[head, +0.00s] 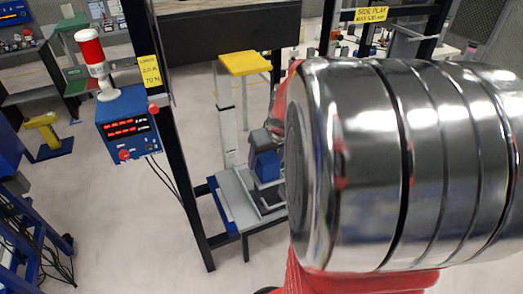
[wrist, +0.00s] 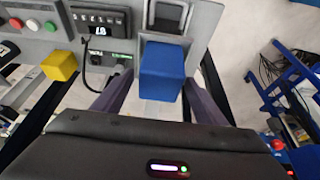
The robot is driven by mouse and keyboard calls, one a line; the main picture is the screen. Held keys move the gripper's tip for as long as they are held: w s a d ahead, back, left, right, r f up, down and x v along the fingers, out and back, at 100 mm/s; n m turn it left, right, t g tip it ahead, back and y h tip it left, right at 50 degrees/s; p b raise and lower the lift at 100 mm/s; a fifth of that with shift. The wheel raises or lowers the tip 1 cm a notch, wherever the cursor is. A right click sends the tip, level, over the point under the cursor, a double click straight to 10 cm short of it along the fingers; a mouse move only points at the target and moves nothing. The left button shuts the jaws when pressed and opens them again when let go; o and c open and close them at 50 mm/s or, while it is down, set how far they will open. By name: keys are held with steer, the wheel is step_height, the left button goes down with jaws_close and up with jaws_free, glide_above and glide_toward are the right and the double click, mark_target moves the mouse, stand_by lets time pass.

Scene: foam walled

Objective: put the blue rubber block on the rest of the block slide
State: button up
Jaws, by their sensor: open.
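The blue rubber block (wrist: 162,72) is in the upper middle of the wrist view, at the end of a pale channel beside a grey housing. My gripper (wrist: 158,84) is open, with one dark finger on each side of the block. I cannot tell whether either finger touches it. In the head view the blue block (head: 266,166) shows just left of my chrome arm, above the grey block slide (head: 238,190). My arm hides the right part of the slide there. I cannot make out which part of the slide is the rest.
A grey panel with a display (wrist: 100,22) and a yellow cube (wrist: 59,66) lie left of the block in the wrist view. In the head view a dark post (head: 178,130) and a blue meter box (head: 126,125) stand left of the slide. Floor is clear in front.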

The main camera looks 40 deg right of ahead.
steer(key=shift+r, duration=0.1)
steer(key=v, duration=1.2)
stand_by(0.5)
steer(key=s+a+f+n, duration=0.1)
steer(key=s+a, duration=0.2)
steer(key=a, duration=0.9)
steer(key=s+a+f+n+t+y, duration=0.1)
steer(key=s+a+n, duration=0.1)
steer(key=a, duration=1.1)
steer(key=shift+s+f, duration=0.35)
steer(key=shift+f, duration=0.05)
steer(key=shift+c, duration=0.6)
